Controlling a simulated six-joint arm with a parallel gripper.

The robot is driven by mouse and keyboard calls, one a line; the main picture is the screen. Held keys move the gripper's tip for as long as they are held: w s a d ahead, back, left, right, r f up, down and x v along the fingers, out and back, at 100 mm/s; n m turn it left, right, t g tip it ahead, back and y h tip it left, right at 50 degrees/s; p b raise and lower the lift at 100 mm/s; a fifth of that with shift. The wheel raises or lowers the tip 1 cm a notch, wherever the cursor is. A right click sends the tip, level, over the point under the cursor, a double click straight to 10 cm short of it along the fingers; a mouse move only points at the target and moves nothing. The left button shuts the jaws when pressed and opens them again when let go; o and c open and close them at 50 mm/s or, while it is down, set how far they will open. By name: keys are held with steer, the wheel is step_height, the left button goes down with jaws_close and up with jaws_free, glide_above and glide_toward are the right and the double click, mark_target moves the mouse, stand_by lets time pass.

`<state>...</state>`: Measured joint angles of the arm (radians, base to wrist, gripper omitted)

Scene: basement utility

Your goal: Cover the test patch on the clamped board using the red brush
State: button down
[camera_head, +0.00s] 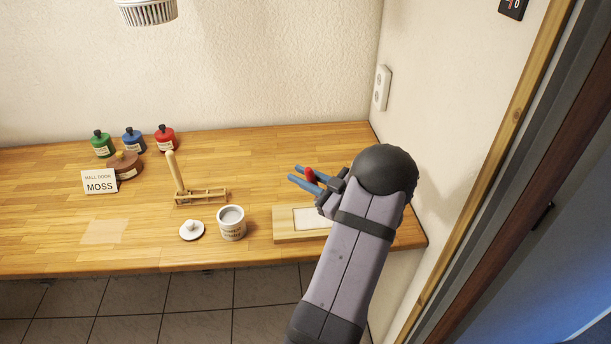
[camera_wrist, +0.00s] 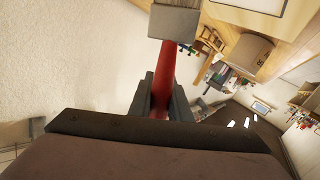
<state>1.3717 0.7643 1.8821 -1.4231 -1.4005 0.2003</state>
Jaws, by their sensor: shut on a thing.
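My gripper (camera_head: 301,176) is shut on the red brush (camera_head: 309,174) above the right part of the bench. In the wrist view the brush's red handle (camera_wrist: 166,72) runs between my fingers (camera_wrist: 160,98) to a broad greyish head (camera_wrist: 178,20). The pale wooden board (camera_head: 285,228) lies on the bench below and near my gripper, with a white patch (camera_head: 312,217) on it. My arm hides the board's right part, and I cannot make out a clamp. In the wrist view the board's edge (camera_wrist: 228,13) shows at the top, apart from the brush head.
An open white pot (camera_head: 231,228) stands left of the board, with its lid (camera_head: 191,231) beside it. Behind is a wooden rack (camera_head: 203,196) with a tall upright handle. Green, blue, red and brown jars and a MOSS card (camera_head: 99,183) stand at left. A wall (camera_head: 455,100) bounds the right.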

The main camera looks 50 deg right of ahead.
steer(key=shift+s+d, duration=0.85)
steer(key=shift+w+a, duration=0.1)
steer(key=shift+a, duration=0.05)
steer(key=shift+w+a, duration=0.7)
steer(key=shift+w, duration=0.1)
steer(key=shift+s+d, duration=0.85)
steer(key=shift+s, duration=0.05)
